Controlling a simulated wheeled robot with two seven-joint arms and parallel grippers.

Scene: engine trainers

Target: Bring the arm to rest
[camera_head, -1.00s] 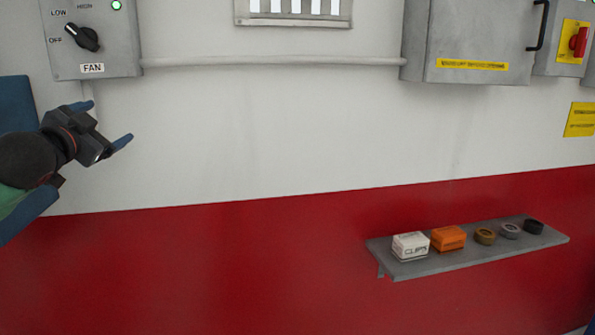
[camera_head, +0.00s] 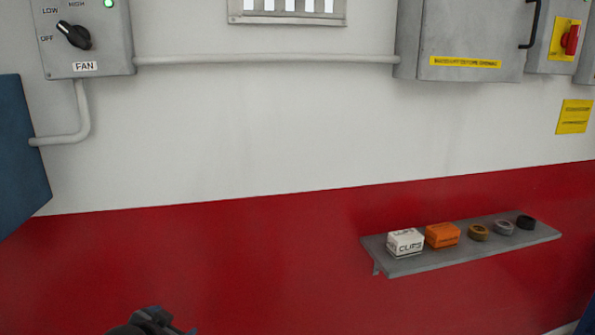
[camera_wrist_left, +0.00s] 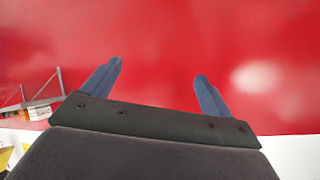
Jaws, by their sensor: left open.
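My left gripper (camera_head: 165,326) shows only in part at the bottom edge of the head view, low in front of the red part of the wall. In the left wrist view its two blue fingers (camera_wrist_left: 155,88) stand apart with nothing between them, and the red wall fills the space beyond. The gripper is open and empty. The rest of the left arm is cut off by the bottom of the head view. My right gripper does not show in either view.
A fan switch box (camera_head: 88,38) is at the upper left, its knob pointing up-left. A grey shelf (camera_head: 405,265) at right bears a white clips box (camera_head: 405,243), an orange box (camera_head: 442,235) and several rings. Grey cabinets (camera_head: 465,40) hang upper right. The middle wall is clear.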

